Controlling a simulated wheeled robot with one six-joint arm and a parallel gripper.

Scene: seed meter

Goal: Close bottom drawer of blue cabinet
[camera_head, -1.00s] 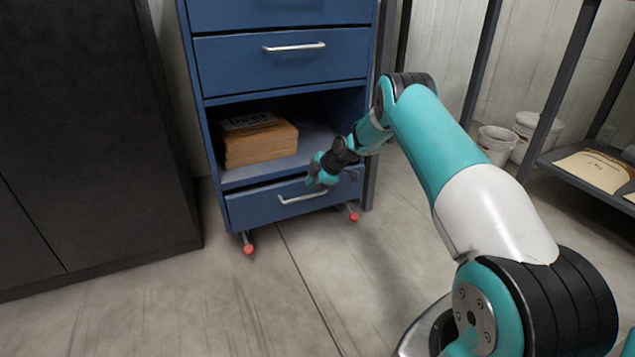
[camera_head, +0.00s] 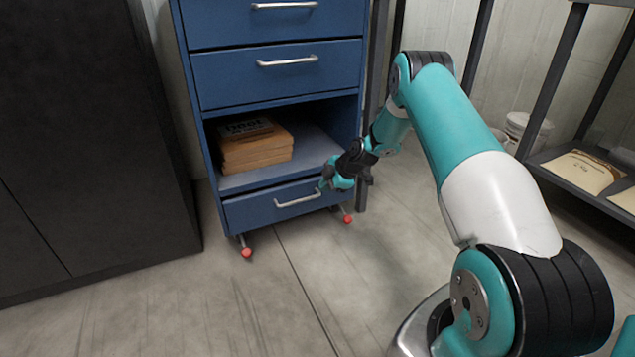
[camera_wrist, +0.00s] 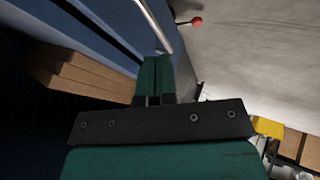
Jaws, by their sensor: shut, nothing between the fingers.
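The blue cabinet (camera_head: 196,130) stands against the wall in the head view. Its bottom drawer (camera_head: 247,212) has a silver handle (camera_head: 298,199) and its front looks nearly flush with the cabinet; a small remaining gap cannot be judged. My gripper (camera_head: 326,183) is at the right end of that drawer front, by the handle's right end; contact cannot be told. In the wrist view my gripper's teal fingers (camera_wrist: 155,76) are together and empty, beside a silver handle bar (camera_wrist: 155,22) and a blue drawer front.
An open shelf above the bottom drawer holds a stack of brown packages (camera_head: 256,145). A black cabinet (camera_head: 90,130) stands at the left. A metal rack (camera_head: 545,90) with bags is at the right. Red-tipped feet (camera_head: 246,253) stick out below. The floor in front is clear.

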